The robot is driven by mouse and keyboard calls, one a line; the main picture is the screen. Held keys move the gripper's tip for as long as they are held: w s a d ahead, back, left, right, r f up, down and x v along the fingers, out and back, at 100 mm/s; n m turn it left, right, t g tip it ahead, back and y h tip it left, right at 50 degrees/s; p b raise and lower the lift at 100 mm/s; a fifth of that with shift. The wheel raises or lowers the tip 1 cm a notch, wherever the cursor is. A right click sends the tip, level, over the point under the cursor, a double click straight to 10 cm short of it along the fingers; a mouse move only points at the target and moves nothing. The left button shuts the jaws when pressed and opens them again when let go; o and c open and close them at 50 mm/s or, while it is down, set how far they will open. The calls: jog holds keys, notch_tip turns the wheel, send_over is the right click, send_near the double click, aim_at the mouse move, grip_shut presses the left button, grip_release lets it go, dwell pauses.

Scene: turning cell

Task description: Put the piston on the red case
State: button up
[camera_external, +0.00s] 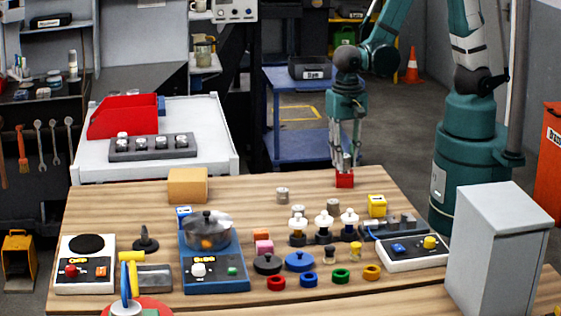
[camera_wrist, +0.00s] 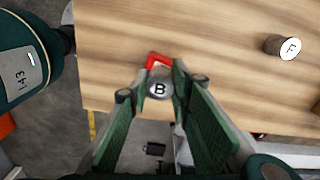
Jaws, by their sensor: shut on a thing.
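My gripper (camera_external: 345,165) points down at the back right edge of the wooden table. In the wrist view its green fingers (camera_wrist: 160,80) are shut on a grey piston (camera_wrist: 159,91) with a white top marked B. The red case (camera_external: 345,181) sits at the table edge directly under the fingertips. In the wrist view the red case (camera_wrist: 153,58) shows as a red rim past the piston's upper left side; the piston hides the rest of it. I cannot tell whether the piston touches the case.
Another piston, marked F (camera_wrist: 289,47), stands apart on the table. A grey tray (camera_external: 153,154) holds several white-topped parts on the white cart. Bottles, a yellow box (camera_external: 377,205) and a grey cabinet (camera_external: 497,240) stand nearer the camera.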

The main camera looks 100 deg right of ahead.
aim_at(345, 155)
jog(key=shift+f, duration=0.4)
jog(key=shift+f, duration=0.2)
jog(key=o, duration=0.9)
jog(key=shift+r, duration=0.3)
jog(key=shift+r+p, duration=0.65)
jog(key=shift+r, duration=5.3)
